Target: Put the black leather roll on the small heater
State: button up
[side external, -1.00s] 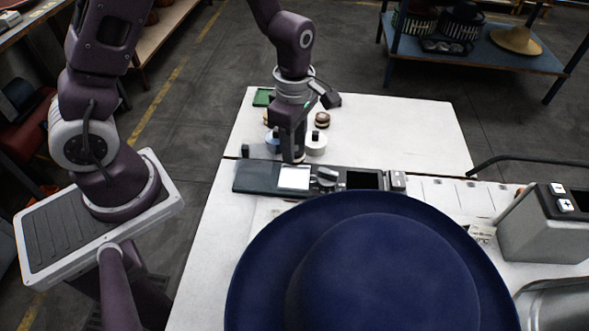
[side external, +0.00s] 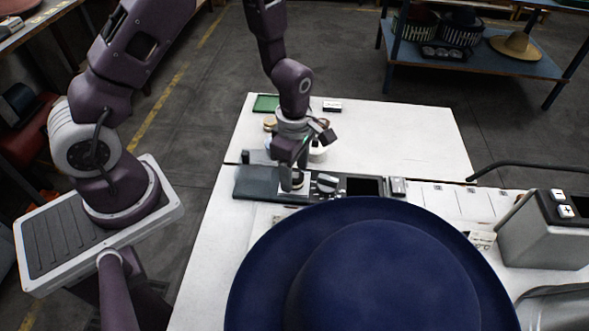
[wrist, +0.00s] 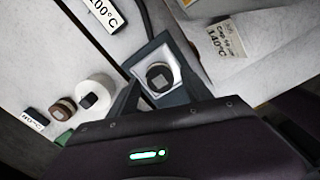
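The black leather roll (wrist: 160,77) is a short dark cylinder with a paler square on top. In the wrist view it is upright over the white square plate of the small heater (wrist: 148,54), between my fingers. My gripper (wrist: 160,84) points down at the plate, with one finger on each side of the roll. Pale plate shows beside the roll, so the fingers look open and apart from it. In the side view my gripper (side external: 292,184) is low over the small heater (side external: 306,186) and hides most of the roll.
A white roll (wrist: 94,92) and a brown roll (wrist: 62,109) stand on the table behind the heater. A green pad (side external: 266,103) lies at the back left. A knob (side external: 327,182) is just right of the plate. A large blue hat (side external: 385,265) fills the front.

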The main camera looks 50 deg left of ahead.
notch_tip(320, 180, up, 13)
notch_tip(320, 180, up, 10)
jog(key=m+t, duration=0.2)
jog(key=m, duration=0.6)
send_over(294, 176)
jog(key=s, duration=0.5)
jog(key=s+a+r+m+t, duration=0.1)
jog(key=s+r+m+t, duration=0.2)
jog(key=s+m, duration=0.9)
notch_tip(294, 176, up, 3)
jog(key=m, duration=0.2)
jog(key=shift+s+r+m+t, duration=0.15)
jog(key=shift+m+t, duration=0.15)
jog(key=shift+a, duration=0.1)
